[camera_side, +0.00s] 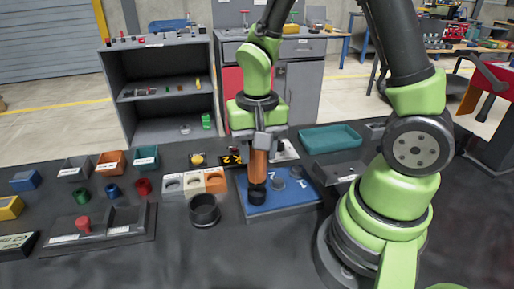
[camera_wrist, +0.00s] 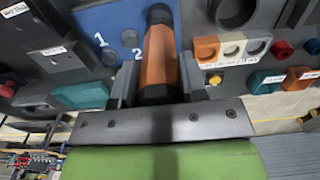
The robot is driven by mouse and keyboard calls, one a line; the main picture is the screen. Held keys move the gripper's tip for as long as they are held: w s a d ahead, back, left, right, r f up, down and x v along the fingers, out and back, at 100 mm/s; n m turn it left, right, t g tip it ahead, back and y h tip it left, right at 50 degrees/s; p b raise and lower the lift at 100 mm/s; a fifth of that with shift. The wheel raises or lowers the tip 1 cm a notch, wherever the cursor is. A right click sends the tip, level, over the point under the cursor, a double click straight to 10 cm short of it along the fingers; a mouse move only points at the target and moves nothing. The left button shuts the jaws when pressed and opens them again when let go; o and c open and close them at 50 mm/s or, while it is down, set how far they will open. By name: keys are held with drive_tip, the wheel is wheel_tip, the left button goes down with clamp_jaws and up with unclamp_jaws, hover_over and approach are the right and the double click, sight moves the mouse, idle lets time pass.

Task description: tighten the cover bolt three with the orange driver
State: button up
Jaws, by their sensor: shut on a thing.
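My gripper (camera_side: 261,143) is shut on the orange driver (camera_side: 258,168), which it holds upright over the blue cover (camera_side: 285,203). The driver's dark lower end (camera_side: 257,195) is at the cover's front left part and looks to be on or just above it. In the wrist view, the driver (camera_wrist: 158,57) lies between the two fingers of my gripper (camera_wrist: 158,80). The blue cover (camera_wrist: 98,18) there carries white numbers 1 and 2 beside grey round bolts (camera_wrist: 109,58). Bolt three is not visible; the driver's end may hide it.
A black round cup (camera_side: 204,211) stands just left of the cover. White, beige and orange holders (camera_side: 194,183) are behind it. A teal tray (camera_side: 331,138) lies behind right. Small bins and a grey tray (camera_side: 125,224) with a red knob are at left. The front mat is clear.

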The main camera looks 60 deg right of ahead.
drive_tip(key=shift+r, duration=2.75)
